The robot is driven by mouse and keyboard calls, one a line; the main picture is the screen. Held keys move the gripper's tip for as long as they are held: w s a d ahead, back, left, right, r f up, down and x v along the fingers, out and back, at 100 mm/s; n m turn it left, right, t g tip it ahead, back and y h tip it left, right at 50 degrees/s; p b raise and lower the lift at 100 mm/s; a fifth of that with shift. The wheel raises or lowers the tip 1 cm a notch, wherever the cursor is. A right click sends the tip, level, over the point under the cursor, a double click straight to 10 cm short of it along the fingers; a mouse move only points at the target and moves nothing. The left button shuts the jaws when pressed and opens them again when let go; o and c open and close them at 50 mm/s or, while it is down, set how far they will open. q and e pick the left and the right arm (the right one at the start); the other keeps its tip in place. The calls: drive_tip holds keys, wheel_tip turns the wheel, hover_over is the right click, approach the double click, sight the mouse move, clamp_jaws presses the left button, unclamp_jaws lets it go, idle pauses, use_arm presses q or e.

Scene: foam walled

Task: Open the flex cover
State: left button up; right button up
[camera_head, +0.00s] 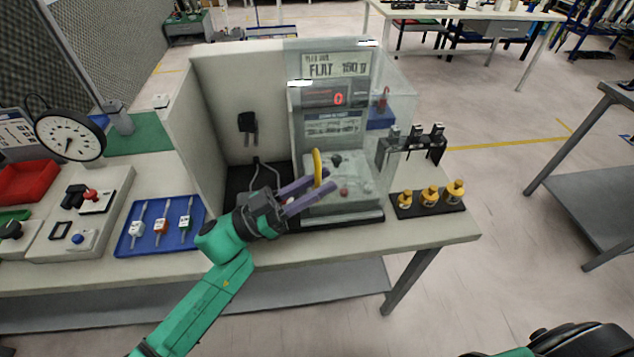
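The flex cover (393,75) looks like a clear panelled enclosure at the front and right of a pale foam-walled booth. It appears closed over the device inside. A yellow curved handle (317,165) stands upright on its front. My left gripper (328,182) reaches in from the left, with its two purple fingers spread apart at the handle's lower part. The fingers overlap the handle in the picture; I cannot tell whether they touch it. My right gripper is out of view; only part of my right arm shows at the bottom right.
On the bench, a blue tray (121,240) with several small tools lies left of the booth. A black rack with yellow-topped pieces (404,212) sits at the right front corner. A dial gauge (70,135) stands at the left.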

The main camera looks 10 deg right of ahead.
use_arm(q)
drive_tip(key=b+v, duration=0.4)
drive_tip(key=v, duration=1)
drive_tip(key=shift+a+f+b, duration=0.15)
drive_tip(key=shift+a+b, duration=0.15)
